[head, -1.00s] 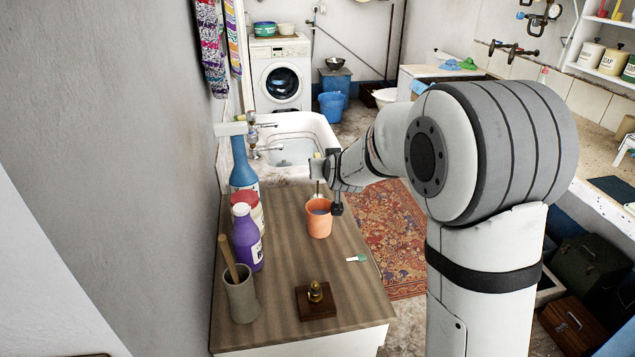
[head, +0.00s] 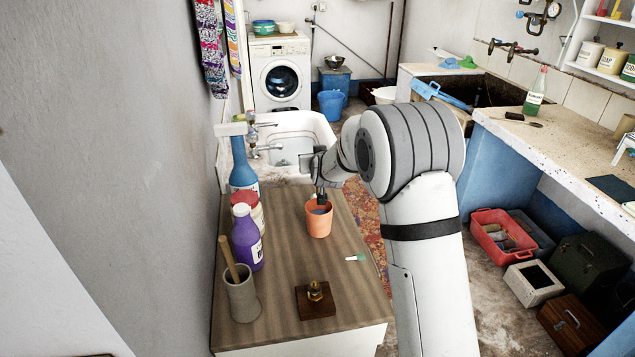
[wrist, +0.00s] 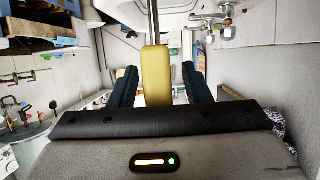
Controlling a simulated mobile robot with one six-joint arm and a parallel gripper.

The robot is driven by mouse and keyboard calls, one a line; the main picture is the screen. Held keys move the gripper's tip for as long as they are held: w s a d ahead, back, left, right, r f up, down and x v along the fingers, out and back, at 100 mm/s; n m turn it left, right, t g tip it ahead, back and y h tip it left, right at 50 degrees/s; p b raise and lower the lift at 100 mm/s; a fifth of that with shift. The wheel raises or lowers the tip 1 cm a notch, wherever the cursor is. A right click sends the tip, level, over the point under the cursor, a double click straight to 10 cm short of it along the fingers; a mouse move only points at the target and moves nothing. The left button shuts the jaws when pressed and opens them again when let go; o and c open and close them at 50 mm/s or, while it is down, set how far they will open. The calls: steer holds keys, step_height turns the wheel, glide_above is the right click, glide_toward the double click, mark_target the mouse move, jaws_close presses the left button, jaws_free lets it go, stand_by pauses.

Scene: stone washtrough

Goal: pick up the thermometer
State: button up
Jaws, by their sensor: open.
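A yellow handle with a thin metal rod, which I take to be the thermometer (wrist: 157,75), shows in the wrist view. My gripper (wrist: 160,74) is open, with one dark finger on each side of the handle. The right finger has a visible gap to it; the left one is very close, and I cannot tell if it touches. In the head view my gripper (head: 320,186) is just above the orange cup (head: 319,222) on the wooden worktop (head: 275,270). There the thermometer is hidden by my gripper.
A purple bottle (head: 246,238), a blue bottle (head: 241,165) and a grey mortar with pestle (head: 241,298) stand along the left. A brass item on a wooden block (head: 314,298) and a small teal-and-white item (head: 356,258) lie nearer. The worktop's middle is clear.

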steer(key=shift+c, duration=0.4)
jaws_close()
